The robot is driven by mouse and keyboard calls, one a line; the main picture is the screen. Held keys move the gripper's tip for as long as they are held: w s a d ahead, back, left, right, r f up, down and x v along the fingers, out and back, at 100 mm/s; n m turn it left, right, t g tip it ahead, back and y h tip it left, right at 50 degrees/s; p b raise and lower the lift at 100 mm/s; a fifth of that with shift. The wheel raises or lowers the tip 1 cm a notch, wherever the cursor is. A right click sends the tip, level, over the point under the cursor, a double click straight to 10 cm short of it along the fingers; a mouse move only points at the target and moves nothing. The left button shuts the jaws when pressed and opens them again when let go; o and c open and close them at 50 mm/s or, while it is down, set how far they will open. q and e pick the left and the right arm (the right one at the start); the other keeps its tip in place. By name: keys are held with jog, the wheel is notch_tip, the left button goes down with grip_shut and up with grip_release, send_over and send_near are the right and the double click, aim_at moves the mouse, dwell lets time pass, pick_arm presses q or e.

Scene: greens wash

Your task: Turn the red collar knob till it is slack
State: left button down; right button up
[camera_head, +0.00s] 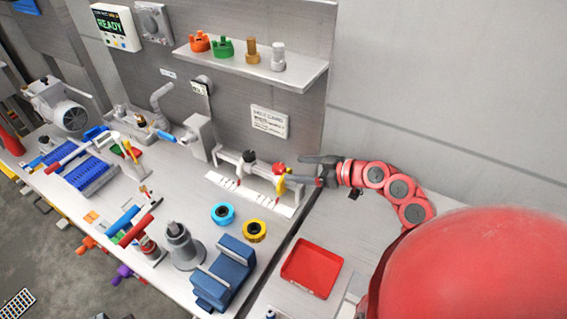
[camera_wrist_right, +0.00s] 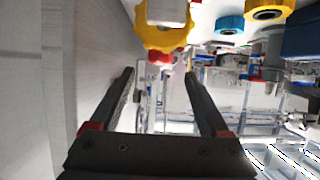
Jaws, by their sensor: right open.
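A red knob (camera_head: 278,168) sits on the right end of a grey bracket at the back of the bench, with a yellow lobed part (camera_head: 283,184) just below it.
A black knob (camera_head: 249,156) stands on the same bracket to the left. Cyan (camera_head: 223,213) and yellow (camera_head: 255,231) rings lie in front, with a blue block (camera_head: 226,272) nearer. A red tray (camera_head: 312,268) is at the lower right. A shelf (camera_head: 255,70) hangs above.

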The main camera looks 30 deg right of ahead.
aim_at(281, 167)
jog(key=p+x, duration=0.1)
jog(key=x, duration=0.4)
jog(key=shift+w+a+f, duration=0.1)
jog(key=shift+w+a, duration=0.1)
jog(key=shift+w, duration=0.1)
